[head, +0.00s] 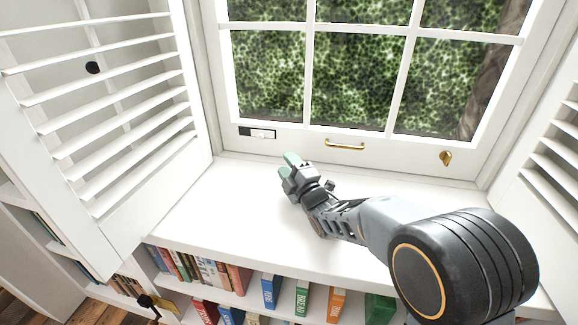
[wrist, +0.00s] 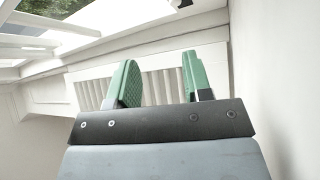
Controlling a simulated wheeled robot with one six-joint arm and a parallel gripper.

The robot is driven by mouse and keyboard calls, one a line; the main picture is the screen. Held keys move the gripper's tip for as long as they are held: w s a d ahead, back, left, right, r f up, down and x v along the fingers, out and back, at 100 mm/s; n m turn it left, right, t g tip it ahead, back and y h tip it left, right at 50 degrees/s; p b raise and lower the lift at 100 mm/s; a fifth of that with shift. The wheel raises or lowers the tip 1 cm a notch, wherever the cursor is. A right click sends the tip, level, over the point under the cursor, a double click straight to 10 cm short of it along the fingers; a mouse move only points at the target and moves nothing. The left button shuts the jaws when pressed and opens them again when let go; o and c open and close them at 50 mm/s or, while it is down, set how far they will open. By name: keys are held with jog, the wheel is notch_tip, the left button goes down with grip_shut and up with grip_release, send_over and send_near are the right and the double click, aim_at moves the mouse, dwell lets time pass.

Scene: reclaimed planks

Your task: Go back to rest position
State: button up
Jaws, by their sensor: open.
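My gripper (head: 287,164) is above the white window sill in the head view, near the foot of the window, with its green fingertips pointing up and to the left. In the wrist view the two green fingers of my gripper (wrist: 160,82) stand apart with nothing between them. My gripper is open and empty. My arm reaches in from the lower right of the head view.
The closed window (head: 310,75) has a brass handle (head: 345,144) and a brass latch (head: 446,157). White louvred shutters stand at left (head: 110,130) and right (head: 555,160). Books (head: 200,271) fill shelves below the sill (head: 215,205). The sill's left part is clear.

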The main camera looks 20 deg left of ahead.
jog(key=s+d+r+m+g+h+p, duration=0.1)
jog(key=d+r+m+h+p, duration=0.55)
jog(key=d+r+p, duration=0.35)
jog(key=s+d+r+m+g+h+p, duration=0.1)
jog(key=d+r+m+h+p, duration=0.5)
jog(key=d+p, duration=0.45)
jog(key=s+d+r+m+g+h+p, duration=0.1)
jog(key=s+d+r+m+g+p, duration=0.1)
jog(key=s, duration=0.4)
jog(key=s+d+r+m+g+p, duration=0.3)
jog(key=s+d+m+p, duration=0.2)
jog(key=s+d+m, duration=0.1)
jog(key=s+d+r+m+g+h+p, duration=0.1)
jog(key=s+d+r+m+g+p, duration=0.2)
jog(key=s, duration=0.5)
jog(key=d+m+p, duration=0.1)
jog(key=d, duration=0.1)
jog(key=shift+d+r+h, duration=0.25)
jog(key=shift+d+h, duration=0.1)
jog(key=shift+d, duration=0.05)
jog(key=shift+m, duration=0.25)
